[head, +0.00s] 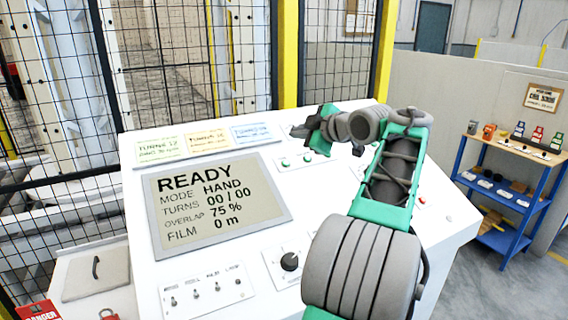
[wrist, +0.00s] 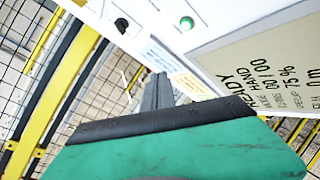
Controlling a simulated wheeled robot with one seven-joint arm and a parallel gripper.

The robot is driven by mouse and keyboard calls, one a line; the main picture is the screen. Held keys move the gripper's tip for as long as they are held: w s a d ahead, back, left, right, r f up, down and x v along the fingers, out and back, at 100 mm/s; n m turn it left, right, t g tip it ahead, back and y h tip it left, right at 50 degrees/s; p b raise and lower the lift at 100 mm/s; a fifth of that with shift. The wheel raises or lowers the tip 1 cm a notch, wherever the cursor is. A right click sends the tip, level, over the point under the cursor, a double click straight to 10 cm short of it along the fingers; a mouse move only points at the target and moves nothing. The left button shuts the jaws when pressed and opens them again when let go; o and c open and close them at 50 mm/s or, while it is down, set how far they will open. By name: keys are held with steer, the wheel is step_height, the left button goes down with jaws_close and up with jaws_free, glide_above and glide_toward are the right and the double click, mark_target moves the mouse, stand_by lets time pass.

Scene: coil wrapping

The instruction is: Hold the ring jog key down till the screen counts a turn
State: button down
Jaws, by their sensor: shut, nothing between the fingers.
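The screen (head: 216,200) on the sloped white console reads READY, MODE HAND, TURNS 00 / 00, OVERLAP 75 %, FILM 0 m. It also shows, partly and turned, in the wrist view (wrist: 270,65). My gripper (head: 298,131) is shut and empty over the upper part of the console, right of the coloured cards. Its dark fingers show in the wrist view (wrist: 158,92). A round green key or lamp (wrist: 187,22) and a black knob (wrist: 121,25) show there, apart from the fingers. I cannot read which control is the ring jog key; my arm covers part of the panel.
Coloured note cards (head: 209,142) lie along the console's top edge. A black dial (head: 289,261) and a row of toggle switches (head: 205,293) sit below the screen. A mesh fence with yellow posts (head: 287,55) stands behind. A blue shelf cart (head: 510,175) is at right.

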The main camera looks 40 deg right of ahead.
mark_target(286, 163)
steer(key=shift+f, duration=0.15)
steer(key=shift+w+d+f+b, duration=0.2)
steer(key=shift+w+f+b, duration=0.5)
steer(key=shift+f, duration=0.6)
steer(key=shift+w+d+f+b, duration=0.15)
steer(key=shift+w+f+b, duration=0.3)
steer(key=shift+f+b, duration=0.65)
steer(key=shift+w+d+f+b, duration=0.2)
steer(key=shift+w+f+b, duration=0.4)
steer(key=shift+f, duration=0.9)
steer(key=shift+f, duration=0.1)
steer(key=shift+w+f+b, duration=0.2)
steer(key=shift+f+b, duration=0.1)
steer(key=shift+b, duration=0.05)
